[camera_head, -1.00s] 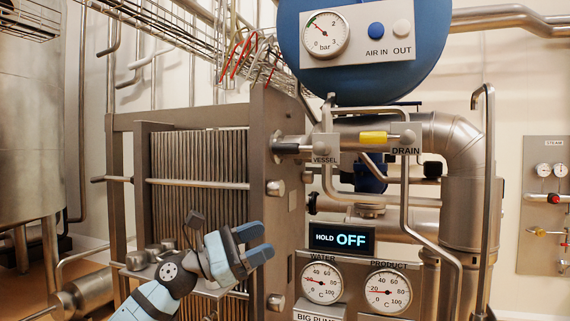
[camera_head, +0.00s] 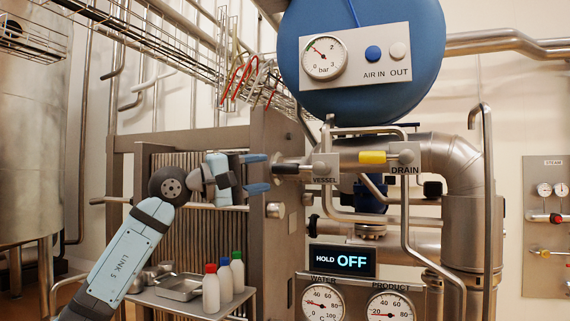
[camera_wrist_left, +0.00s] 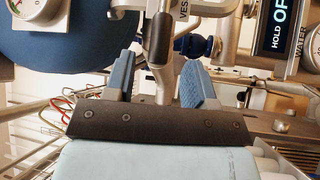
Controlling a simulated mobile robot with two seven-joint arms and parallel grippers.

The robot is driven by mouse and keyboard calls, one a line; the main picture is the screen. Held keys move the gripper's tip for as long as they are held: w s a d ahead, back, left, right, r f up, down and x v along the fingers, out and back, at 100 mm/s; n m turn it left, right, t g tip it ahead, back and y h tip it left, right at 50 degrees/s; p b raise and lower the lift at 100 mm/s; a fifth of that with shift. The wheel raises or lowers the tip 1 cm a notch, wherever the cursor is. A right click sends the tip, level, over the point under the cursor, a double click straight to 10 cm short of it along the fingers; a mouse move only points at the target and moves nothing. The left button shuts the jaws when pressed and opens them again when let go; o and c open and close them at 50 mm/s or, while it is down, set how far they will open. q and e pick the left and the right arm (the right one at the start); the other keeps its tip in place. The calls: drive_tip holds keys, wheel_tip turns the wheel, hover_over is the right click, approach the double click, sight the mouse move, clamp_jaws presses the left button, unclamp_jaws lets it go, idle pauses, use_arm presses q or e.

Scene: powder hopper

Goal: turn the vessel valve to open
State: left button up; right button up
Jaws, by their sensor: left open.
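The vessel valve has a lever with a black grip (camera_head: 286,169) that points left from its hub above the VESSEL label (camera_head: 325,180). My left gripper (camera_head: 264,173) is open, its blue fingers pointing right toward the end of this grip. In the left wrist view the dark grip (camera_wrist_left: 160,40) lies in line with the gap between the two open fingers (camera_wrist_left: 158,80), just beyond or at their tips. I cannot tell whether they touch it. My right gripper is in neither view.
The DRAIN valve with a yellow grip (camera_head: 373,157) sits just right. A blue tank (camera_head: 365,95) with a gauge hangs above. A display (camera_head: 342,261) reads HOLD OFF. Below my left arm is a shelf (camera_head: 170,305) with several capped bottles and a metal tray. The plate pack (camera_head: 185,240) stands behind.

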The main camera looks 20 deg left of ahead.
sight(277, 169)
use_arm(q)
drive_tip(key=p+x, duration=0.1)
drive_tip(key=x, duration=0.5)
drive_tip(key=shift+d, duration=0.1)
drive_tip(key=shift+c, duration=0.4)
clamp_jaws()
